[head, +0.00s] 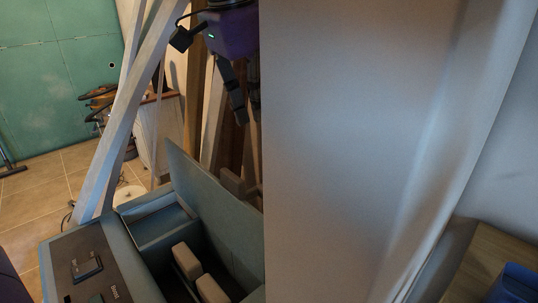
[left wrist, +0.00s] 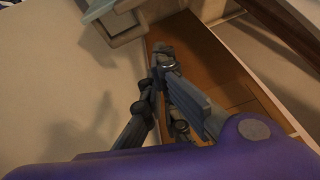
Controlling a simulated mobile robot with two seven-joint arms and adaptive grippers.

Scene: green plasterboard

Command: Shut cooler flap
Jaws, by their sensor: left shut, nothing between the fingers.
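The cooler (head: 122,250) is a blue-grey box at the lower left of the head view. Its flap (head: 212,205) stands raised and tilted along the box's right side, so the inside is open to view. Two beige blocks (head: 187,262) show inside. My left gripper (head: 240,115), purple with dark fingers, hangs above and behind the flap, apart from it in the picture. Its fingers are shut and empty; they also show in the left wrist view (left wrist: 160,68). My right gripper is in neither view.
White-grey slanted beams (head: 120,125) stand behind the cooler. A large pale upright surface (head: 350,150) fills the middle and hides what lies behind it. A wooden top with a blue item (head: 515,285) is at the lower right. Tiled floor (head: 40,195) is open at left.

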